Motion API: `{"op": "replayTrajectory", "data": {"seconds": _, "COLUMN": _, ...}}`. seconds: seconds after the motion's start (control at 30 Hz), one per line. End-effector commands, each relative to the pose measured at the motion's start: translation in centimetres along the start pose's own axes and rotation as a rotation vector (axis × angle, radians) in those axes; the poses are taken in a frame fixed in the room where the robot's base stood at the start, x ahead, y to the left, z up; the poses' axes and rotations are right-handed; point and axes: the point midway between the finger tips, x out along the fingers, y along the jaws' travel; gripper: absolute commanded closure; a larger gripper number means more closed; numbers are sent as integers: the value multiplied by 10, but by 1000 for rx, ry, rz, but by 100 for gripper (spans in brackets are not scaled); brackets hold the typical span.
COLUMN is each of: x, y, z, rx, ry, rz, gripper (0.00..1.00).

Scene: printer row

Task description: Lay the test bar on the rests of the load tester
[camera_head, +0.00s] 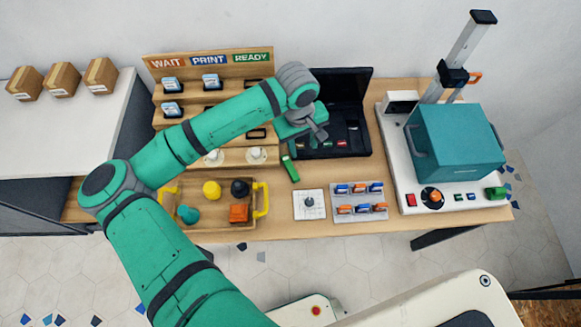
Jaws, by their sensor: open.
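My gripper (316,132) is at the end of my green arm, over the front left of an open black case (348,88). It is seen from above and small, and I make out nothing held in it. A short green bar-like piece (290,169) lies on the table just below and left of the gripper, apart from it; I cannot tell for sure that it is the test bar. A white-based machine (395,165) with a tall grey column (468,45) and a teal box (455,142) stands at the right. I cannot confirm it is the load tester; no rests are visible.
A tray with yellow handles (262,200) holds several coloured pieces at the front left. A white plate with a knob (310,205) and a grey holder (359,201) sit in front.

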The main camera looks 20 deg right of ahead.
Motion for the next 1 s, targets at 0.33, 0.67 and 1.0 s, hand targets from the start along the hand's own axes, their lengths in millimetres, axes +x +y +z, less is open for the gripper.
{"op": "replayTrajectory", "data": {"seconds": 0.33, "x": 16, "y": -39, "z": -7, "rx": -50, "ry": -4, "rz": -112, "gripper": 59}}
{"op": "replayTrajectory", "data": {"seconds": 0.67, "x": 52, "y": -42, "z": -7, "rx": -48, "ry": -2, "rz": -107, "gripper": 59}}
{"op": "replayTrajectory", "data": {"seconds": 1.0, "x": 90, "y": -46, "z": -8, "rx": -48, "ry": -2, "rz": -108, "gripper": 59}}
